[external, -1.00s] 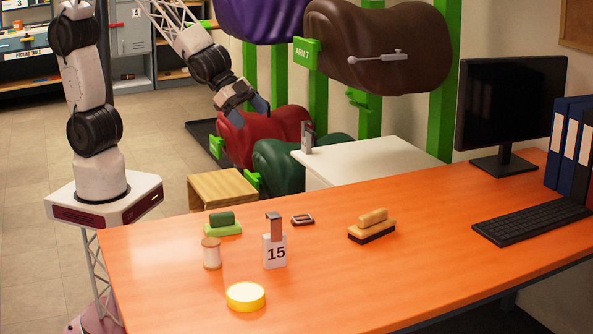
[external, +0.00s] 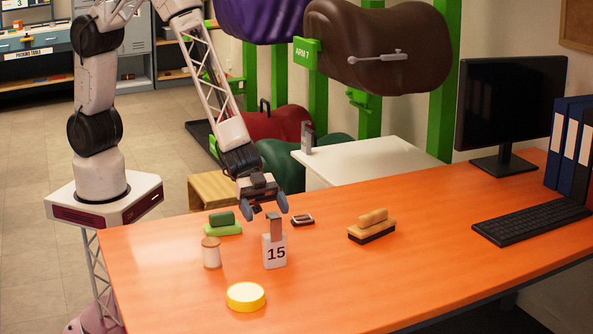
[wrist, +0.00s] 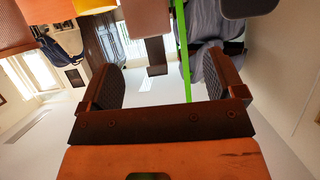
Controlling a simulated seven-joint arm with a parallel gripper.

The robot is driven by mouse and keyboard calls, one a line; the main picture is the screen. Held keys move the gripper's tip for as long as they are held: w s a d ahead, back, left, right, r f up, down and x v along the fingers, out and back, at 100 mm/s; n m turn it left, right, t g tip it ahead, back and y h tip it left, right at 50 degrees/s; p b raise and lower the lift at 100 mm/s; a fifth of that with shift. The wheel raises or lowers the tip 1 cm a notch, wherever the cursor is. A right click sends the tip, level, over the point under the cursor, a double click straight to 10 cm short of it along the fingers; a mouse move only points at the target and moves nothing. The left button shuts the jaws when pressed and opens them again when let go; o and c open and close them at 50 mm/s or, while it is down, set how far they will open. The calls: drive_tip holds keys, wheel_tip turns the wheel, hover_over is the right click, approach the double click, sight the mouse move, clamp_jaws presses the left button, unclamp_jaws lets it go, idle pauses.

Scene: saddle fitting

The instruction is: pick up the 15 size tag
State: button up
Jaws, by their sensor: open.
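The 15 size tag (external: 275,252) stands upright on the orange table, a white plate with a black "15" and a grey-brown upper piece. My gripper (external: 267,206) points down, open and empty, with its fingertips close to the top of the tag. From this angle I cannot tell whether they are above it or behind it. In the wrist view my open gripper (wrist: 165,82) shows two dark padded fingers. A shaded block with a narrow dark piece, likely the tag (wrist: 148,18), shows at the top, between the fingers' lines.
A thread spool (external: 211,253) stands left of the tag and a yellow tin (external: 246,296) in front. A green brush (external: 222,224), a small dark item (external: 302,220) and a wooden brush (external: 372,226) lie around. The keyboard (external: 532,222) and monitor (external: 510,108) are far right.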

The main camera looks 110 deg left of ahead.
sight(274, 237)
drive_tip(key=shift+d+f+h, duration=0.4)
drive_tip(key=shift+d+f, duration=0.15)
drive_tip(key=shift+f, duration=0.1)
drive_tip(key=shift+x, duration=1.25)
drive_tip(key=shift+d, duration=0.1)
drive_tip(key=shift+x, duration=2.5)
drive_tip(key=c, duration=1)
drive_tip(key=shift+c, duration=0.2)
